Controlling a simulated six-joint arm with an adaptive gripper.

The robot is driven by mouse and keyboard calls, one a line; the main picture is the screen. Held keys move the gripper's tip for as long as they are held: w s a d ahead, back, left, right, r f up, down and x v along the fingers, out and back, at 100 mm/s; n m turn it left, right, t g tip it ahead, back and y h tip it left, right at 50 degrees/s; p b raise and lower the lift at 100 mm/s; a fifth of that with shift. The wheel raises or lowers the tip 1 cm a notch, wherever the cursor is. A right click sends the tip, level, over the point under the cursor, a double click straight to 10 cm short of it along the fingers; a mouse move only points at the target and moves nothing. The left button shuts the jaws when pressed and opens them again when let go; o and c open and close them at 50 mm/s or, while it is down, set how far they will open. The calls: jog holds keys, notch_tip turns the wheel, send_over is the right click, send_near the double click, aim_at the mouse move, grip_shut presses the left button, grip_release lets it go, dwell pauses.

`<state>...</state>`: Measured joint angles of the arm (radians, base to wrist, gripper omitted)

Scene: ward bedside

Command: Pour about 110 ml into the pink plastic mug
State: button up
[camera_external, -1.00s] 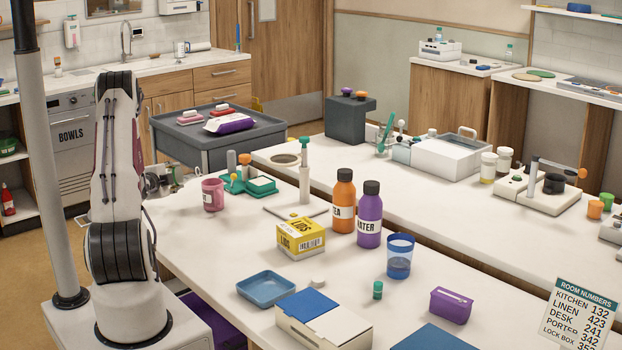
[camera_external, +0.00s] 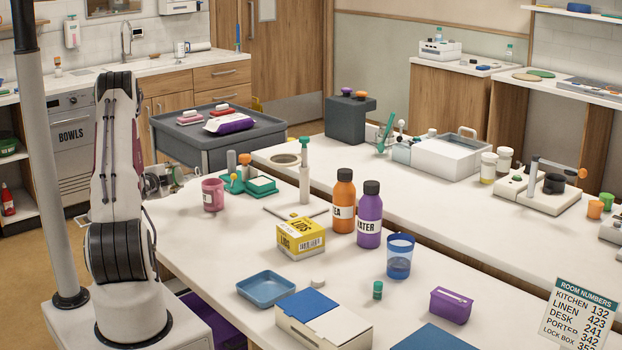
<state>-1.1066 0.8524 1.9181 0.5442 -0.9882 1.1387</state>
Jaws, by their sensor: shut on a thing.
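A teal tray (camera_external: 262,187) and a stand with an upright post (camera_external: 304,185) are right of the mug. A yellow lids box (camera_external: 300,238), blue tray (camera_external: 250,293) and white box (camera_external: 345,331) stand nearer. The bench is clear just in front of the mug.

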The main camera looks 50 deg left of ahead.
aim_at(176, 171)
jog(key=shift+f, duration=0.15)
jog(key=shift+s+a+f+n, duration=0.1)
jog(key=shift+f+n, duration=0.05)
jog(key=shift+n, duration=0.15)
jog(key=shift+w+d+f+n+t+h, duration=0.2)
jog(key=shift+n+t+h, duration=0.1)
jog(key=shift+n, duration=0.4)
jog(key=shift+w+d+r+n+t+h, duration=0.15)
jog(key=shift+w+d+r+n+t, duration=0.15)
jog(key=shift+r+n, duration=0.3)
jog(key=shift+w+d+r+n+t+h, duration=0.15)
jog(key=shift+w+d+r+n+t, duration=0.1)
jog(key=shift+r+n, duration=0.3)
jog(key=shift+w+d+r+n+t, duration=0.15)
jog(key=shift+n+t, duration=0.05)
jog(key=shift+n, duration=0.3)
jog(key=shift+w+d+r+n+t, duration=0.1)
jog(key=shift+d+r+n+t, duration=0.05)
jog(key=shift+n, duration=0.3)
jog(key=shift+s+a+r+n+t, duration=0.1)
jog(key=shift+r+n+t, duration=0.1)
jog(key=shift+n, duration=0.5)
jog(key=shift+a+r+n+t, duration=0.1)
jog(key=shift+r+n+t, duration=0.1)
jog(key=shift+n, duration=0.5)
jog(key=shift+n+t, duration=0.4)
jog(key=shift+n, duration=1.3)
